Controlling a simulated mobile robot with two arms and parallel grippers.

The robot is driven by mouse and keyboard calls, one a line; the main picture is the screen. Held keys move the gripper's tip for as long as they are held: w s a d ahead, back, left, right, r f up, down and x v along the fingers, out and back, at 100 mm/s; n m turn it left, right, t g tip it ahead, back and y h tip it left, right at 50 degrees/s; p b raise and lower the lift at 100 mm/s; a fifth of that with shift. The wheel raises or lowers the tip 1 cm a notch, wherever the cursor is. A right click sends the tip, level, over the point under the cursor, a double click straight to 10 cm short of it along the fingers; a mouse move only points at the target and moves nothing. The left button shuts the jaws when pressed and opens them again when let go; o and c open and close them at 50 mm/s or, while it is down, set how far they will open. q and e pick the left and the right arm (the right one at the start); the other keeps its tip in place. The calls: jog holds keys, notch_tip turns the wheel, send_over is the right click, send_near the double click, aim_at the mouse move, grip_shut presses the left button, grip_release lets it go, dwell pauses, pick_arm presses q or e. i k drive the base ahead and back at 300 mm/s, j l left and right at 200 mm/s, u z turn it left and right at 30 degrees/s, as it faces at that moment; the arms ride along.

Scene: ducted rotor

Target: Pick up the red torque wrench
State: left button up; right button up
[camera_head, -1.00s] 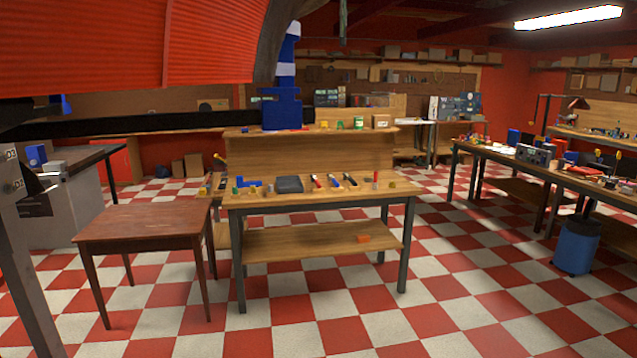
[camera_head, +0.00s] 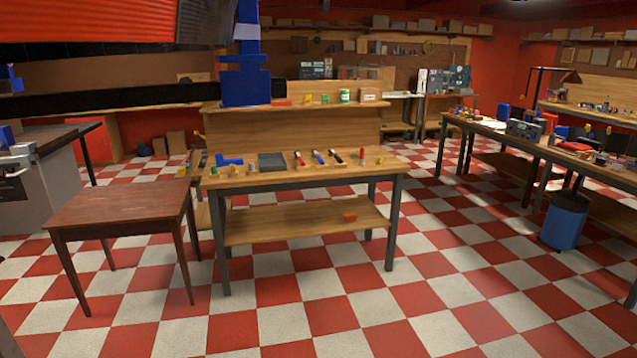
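A dark red wooden table (camera_head: 118,208) stands at the left front of the bench. A long cluttered table (camera_head: 500,130) and a blue bin (camera_head: 565,220) are on the right. Checkered floor is free in front of the workbench and between it and the right table.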

aim_at(300, 160)
jog(key=i+z, duration=0.15)
jog(key=i, duration=0.55)
jog(key=i+j+z, duration=0.15)
jog(key=i, duration=0.55)
jog(key=i+j+z, duration=0.15)
jog(key=i, duration=0.55)
